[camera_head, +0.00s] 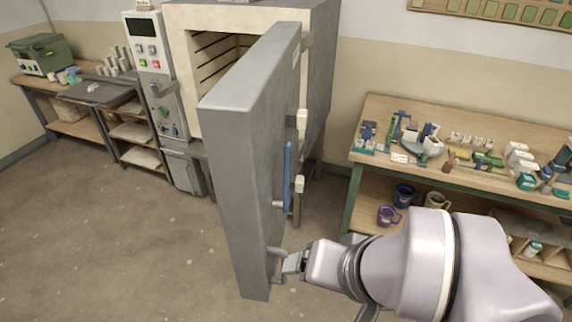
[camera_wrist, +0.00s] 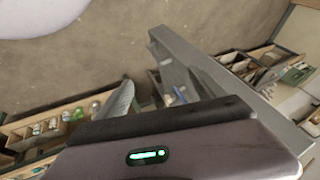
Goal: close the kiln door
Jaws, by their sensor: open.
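The kiln door (camera_head: 245,150) is a thick grey slab that stands swung wide open, with its edge toward my head camera. A blue upright handle (camera_head: 288,177) is on its right-hand face. The pale kiln (camera_head: 210,85) stands behind, and part of its brick-lined opening shows left of the door. My gripper (camera_head: 277,266) is open and empty, low beside the door's right-hand face and below the handle. I cannot tell whether its fingers touch the door. In the wrist view a long grey slab, apparently the door (camera_wrist: 225,85), runs diagonally; the fingertips are not clear there.
A wooden workbench (camera_head: 470,130) with tools and small pots stands at the right, with mugs on its lower shelf. A control cabinet (camera_head: 155,75) and a side table (camera_head: 60,110) stand at the left. The floor (camera_head: 110,240) left of the door is clear.

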